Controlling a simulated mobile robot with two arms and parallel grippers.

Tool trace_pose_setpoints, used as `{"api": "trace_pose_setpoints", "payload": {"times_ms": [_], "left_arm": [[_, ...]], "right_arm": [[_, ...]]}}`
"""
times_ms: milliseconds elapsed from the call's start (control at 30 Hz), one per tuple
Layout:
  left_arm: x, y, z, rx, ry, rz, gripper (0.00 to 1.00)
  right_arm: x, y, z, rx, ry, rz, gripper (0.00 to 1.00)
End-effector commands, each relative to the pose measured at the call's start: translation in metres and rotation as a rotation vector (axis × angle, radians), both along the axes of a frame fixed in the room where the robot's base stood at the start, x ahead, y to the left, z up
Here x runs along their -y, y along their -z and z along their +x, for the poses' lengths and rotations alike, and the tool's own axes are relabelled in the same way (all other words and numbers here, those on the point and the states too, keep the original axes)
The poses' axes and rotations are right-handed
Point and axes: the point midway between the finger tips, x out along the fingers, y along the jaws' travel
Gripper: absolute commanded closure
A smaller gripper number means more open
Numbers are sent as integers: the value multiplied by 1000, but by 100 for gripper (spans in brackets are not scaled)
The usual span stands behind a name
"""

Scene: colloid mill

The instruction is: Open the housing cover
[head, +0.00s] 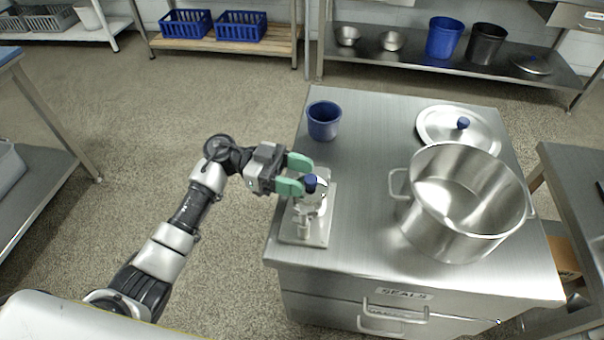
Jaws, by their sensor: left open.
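The colloid mill (308,222) is a small metal device on a flat base plate at the left edge of the steel table. A dark blue knob (310,183) tops its housing cover, which looks seated on the housing. My left gripper (303,175), with green fingers, reaches in from the left at the height of the knob. Its fingers are open, and the knob is at the fingertips, close to the nearer finger. I cannot tell whether they touch. The fingers and gripper body hide part of the mill's left side. My right gripper is not in view.
On the steel table (365,190) stand a blue cup (324,120) behind the mill, a large steel pot (465,205) at right and a lid with a blue knob (459,128) behind it. Bare tabletop lies between mill and pot. Drawers (395,308) front the table.

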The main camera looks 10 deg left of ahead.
Motion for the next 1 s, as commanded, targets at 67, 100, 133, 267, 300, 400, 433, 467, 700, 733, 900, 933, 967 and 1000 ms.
{"api": "trace_pose_setpoints", "payload": {"times_ms": [67,100,133,267,300,400,433,467,700,733,900,933,967,1000], "left_arm": [[7,0,-1,0,0,-2,46],[8,0,-1,0,-1,-1,46],[9,0,-2,0,-1,0,46],[11,0,-2,-1,-1,0,46],[11,0,-2,-1,-1,0,46],[11,0,-2,-1,-1,0,46],[11,0,-2,-1,-1,0,49],[11,0,-2,-1,-1,0,53],[11,0,-2,-1,0,0,90],[10,0,-2,-1,0,0,95],[10,0,-2,-1,0,0,100],[10,0,-2,-1,0,0,100],[10,0,-2,-2,0,0,100],[10,0,-2,-3,0,0,100]], "right_arm": [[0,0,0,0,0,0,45],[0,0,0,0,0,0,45],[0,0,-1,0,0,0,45],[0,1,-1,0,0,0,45],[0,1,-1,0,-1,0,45],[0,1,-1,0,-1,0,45],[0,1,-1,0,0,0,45],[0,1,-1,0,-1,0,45],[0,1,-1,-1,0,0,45],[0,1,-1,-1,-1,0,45],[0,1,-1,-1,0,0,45],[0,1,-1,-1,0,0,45],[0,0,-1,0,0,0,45],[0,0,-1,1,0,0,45]]}}
